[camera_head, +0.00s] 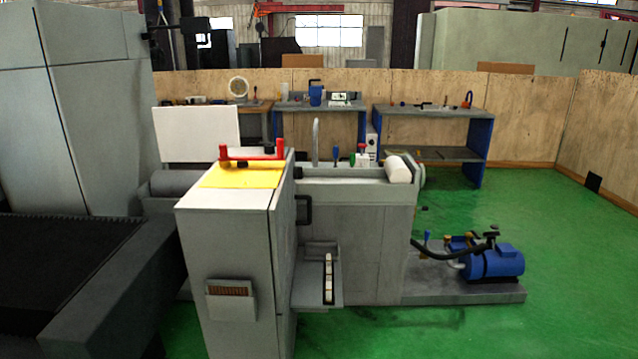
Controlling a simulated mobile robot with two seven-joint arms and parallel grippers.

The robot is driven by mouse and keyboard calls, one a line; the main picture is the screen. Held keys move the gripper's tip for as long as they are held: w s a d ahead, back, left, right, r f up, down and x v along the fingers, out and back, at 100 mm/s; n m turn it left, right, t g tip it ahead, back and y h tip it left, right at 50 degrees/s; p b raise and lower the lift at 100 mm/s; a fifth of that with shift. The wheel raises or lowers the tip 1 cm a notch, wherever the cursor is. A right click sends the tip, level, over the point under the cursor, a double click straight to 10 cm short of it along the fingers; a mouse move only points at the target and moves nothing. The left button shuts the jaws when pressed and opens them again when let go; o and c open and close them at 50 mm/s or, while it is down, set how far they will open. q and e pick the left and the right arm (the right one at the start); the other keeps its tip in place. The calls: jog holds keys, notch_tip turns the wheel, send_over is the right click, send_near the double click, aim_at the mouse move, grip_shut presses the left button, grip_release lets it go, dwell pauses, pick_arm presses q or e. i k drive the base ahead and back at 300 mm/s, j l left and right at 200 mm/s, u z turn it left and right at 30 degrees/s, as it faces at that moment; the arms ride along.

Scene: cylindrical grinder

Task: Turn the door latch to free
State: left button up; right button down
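A grey cabinet (232,232) of the grinder stands in the middle foreground. A black bracket-shaped handle (304,209) sticks out from its right side. A red handle bar (252,158) lies over the yellow panel (243,176) on top of the cabinet. I cannot tell which of these parts, if any, is the door latch, nor whether it is turned. Neither my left gripper nor my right gripper is in view.
A dark ribbed bed (65,262) fills the lower left. The grinder body (358,240) and a blue pump (495,263) on a grey base extend to the right. Workbenches (430,112) stand along the wooden wall. Green floor (560,220) is clear at right.

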aim_at(298, 173)
jog(key=i+l+u, duration=0.15)
jog(key=l, duration=0.15)
jog(key=i+l+u, duration=0.2)
jog(key=l, duration=0.15)
jog(key=l+u, duration=0.15)
jog(key=l, duration=0.15)
jog(key=i+l+z, duration=0.3)
jog(key=i+l, duration=0.95)
